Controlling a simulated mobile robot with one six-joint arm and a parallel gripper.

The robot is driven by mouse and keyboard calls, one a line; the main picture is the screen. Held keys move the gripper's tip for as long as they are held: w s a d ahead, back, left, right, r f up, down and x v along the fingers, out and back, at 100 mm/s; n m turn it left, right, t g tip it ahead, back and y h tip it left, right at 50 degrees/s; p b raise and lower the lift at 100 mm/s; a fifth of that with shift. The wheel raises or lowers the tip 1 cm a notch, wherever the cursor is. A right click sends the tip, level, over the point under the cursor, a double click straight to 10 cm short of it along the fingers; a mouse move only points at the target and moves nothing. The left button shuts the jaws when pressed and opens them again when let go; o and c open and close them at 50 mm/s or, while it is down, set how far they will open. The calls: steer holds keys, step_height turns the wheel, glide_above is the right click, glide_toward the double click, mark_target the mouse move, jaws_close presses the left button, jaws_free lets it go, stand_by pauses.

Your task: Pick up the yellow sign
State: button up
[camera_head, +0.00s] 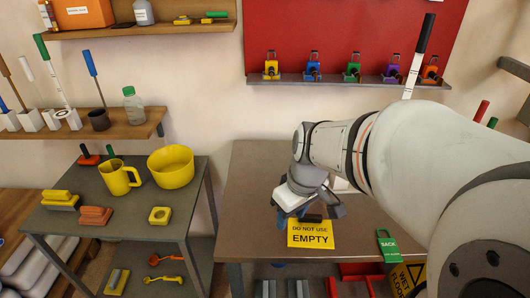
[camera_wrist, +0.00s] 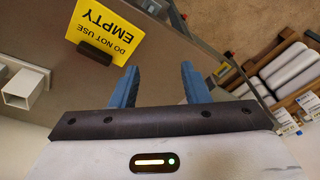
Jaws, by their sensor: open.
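The yellow sign (camera_head: 311,235) lies flat on the grey table, with black lettering reading "DO NOT USE EMPTY" and a dark handle or clip (camera_head: 312,218) along its far edge. In the wrist view the yellow sign (camera_wrist: 108,33) is at the upper left, upside down, with the dark piece (camera_wrist: 95,53) at its lower edge. My gripper (camera_head: 290,218) is just left of the sign's far edge in the head view. In the wrist view my gripper's blue fingers (camera_wrist: 157,85) are apart with nothing between them, to the right of the sign.
The grey table (camera_head: 250,195) is clear left of the sign. A side table (camera_head: 125,215) at left holds a yellow jug (camera_head: 118,178) and yellow bowl (camera_head: 171,167). A white square tube (camera_wrist: 24,88) is at left in the wrist view.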

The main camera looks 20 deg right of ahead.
steer(key=w+d+f+n+y+p, duration=0.1)
steer(key=w+d+f+n+p, duration=0.1)
steer(key=w+d+n, duration=0.25)
steer(key=n+y+p, duration=0.1)
steer(key=n+y, duration=0.1)
steer(key=n, duration=0.3)
glide_toward(311, 215)
steer(key=shift+s+a+f+m, duration=0.15)
steer(key=shift+s+a+m, duration=0.15)
steer(key=shift+a, duration=0.4)
steer(key=shift+w+d+f, duration=0.1)
steer(key=shift+f, duration=0.15)
steer(key=shift+d+p+x, duration=0.2)
steer(key=shift+p+x, duration=0.3)
steer(key=shift+x, duration=1.4)
steer(key=shift+d+p+x, duration=0.15)
steer(key=shift+p+x, duration=0.3)
steer(key=shift+x, duration=1.45)
steer(key=shift+w+f, duration=0.1)
steer(key=shift+w, duration=0.05)
steer(key=shift+c, duration=0.5)
jaws_close()
